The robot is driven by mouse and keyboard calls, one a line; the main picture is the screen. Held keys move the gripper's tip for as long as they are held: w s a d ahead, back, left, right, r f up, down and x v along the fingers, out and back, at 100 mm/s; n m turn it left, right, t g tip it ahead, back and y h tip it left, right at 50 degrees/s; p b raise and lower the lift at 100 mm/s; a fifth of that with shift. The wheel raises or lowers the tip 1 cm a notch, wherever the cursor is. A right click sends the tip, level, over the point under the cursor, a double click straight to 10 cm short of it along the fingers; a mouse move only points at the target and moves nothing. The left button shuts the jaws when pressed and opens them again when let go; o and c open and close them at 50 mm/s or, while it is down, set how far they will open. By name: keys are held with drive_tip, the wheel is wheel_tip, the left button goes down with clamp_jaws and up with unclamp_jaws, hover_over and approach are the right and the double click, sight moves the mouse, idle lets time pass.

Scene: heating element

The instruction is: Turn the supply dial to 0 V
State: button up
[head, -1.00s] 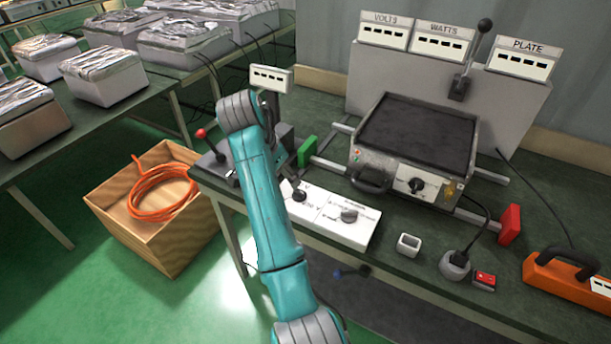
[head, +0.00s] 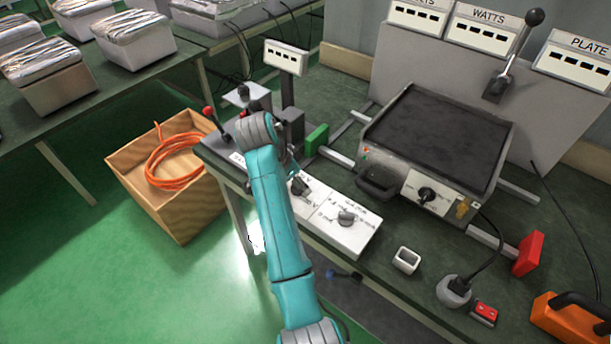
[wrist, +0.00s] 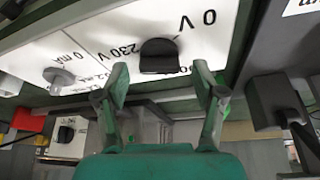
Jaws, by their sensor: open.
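The supply dial (wrist: 158,56) is a black knob on a white panel (wrist: 110,40). In the wrist view it has "0 V" printed to its upper right and "230 V" to its left. I cannot tell which mark its pointer meets. My gripper (wrist: 160,78) is open. Its two fingers stand to either side below the dial in the picture, and nothing is held between them. In the head view the white panel (head: 322,232) lies at the bench's front edge, and my arm partly hides the dial end.
A grey knob (head: 346,218) sits on the same panel, right of the dial. A hot plate (head: 436,135) stands behind. A green block (head: 316,139) and a red-knobbed lever (head: 209,112) are near my arm.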

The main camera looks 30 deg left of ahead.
drive_tip(key=shift+f, duration=0.1)
drive_tip(key=c, duration=1.1)
drive_tip(key=shift+c, duration=0.2)
